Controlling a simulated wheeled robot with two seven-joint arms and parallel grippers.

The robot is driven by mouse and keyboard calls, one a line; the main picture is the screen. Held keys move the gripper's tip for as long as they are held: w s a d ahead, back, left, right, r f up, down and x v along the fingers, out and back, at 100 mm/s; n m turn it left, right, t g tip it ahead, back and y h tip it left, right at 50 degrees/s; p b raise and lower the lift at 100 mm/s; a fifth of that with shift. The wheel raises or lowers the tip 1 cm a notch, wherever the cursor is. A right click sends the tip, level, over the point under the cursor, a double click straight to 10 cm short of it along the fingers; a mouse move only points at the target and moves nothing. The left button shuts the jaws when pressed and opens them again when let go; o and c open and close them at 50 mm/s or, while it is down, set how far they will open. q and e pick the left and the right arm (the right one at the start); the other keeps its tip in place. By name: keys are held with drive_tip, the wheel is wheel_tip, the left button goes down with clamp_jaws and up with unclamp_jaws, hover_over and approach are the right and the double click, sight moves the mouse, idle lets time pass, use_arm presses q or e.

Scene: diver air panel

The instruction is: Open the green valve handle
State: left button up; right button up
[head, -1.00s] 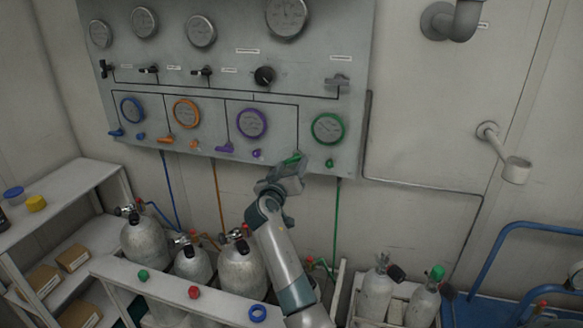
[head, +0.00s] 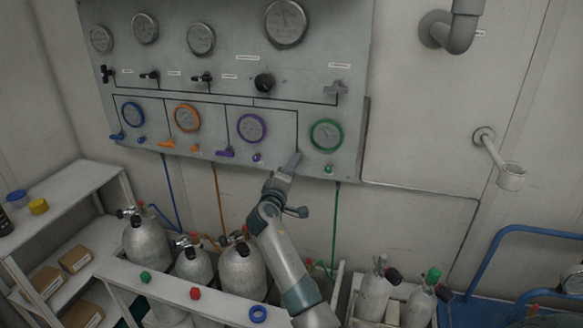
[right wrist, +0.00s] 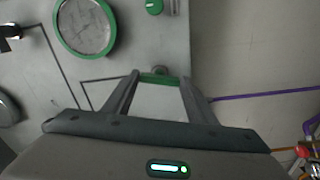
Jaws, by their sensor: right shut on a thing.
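The panel (head: 215,100) carries a green-ringed gauge (head: 326,134) at its lower right. The green valve handle (right wrist: 158,80) shows in the right wrist view as a short green bar between my fingertips, below a grey hub. In the head view my gripper hides it. My right gripper (right wrist: 158,84) is shut on the green valve handle; in the head view the gripper (head: 290,163) is at the panel's lower edge, left of the green gauge. My left gripper is in neither view.
Blue (head: 117,136), orange (head: 166,144) and purple (head: 225,153) handles sit in a row to the left. A small green knob (head: 328,169) is below the green gauge. Grey cylinders (head: 243,268) stand in a white rack below. A wall pipe (head: 497,160) sticks out at right.

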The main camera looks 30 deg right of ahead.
drive_tip(key=shift+r+n, duration=0.15)
drive_tip(key=shift+n, duration=0.45)
drive_tip(key=o, duration=1.1)
drive_tip(key=shift+c, duration=0.2)
drive_tip(key=b+v, duration=0.5)
drive_tip(key=v, duration=1.2)
drive_tip(key=shift+s+a, duration=0.1)
drive_tip(key=shift+s, duration=0.05)
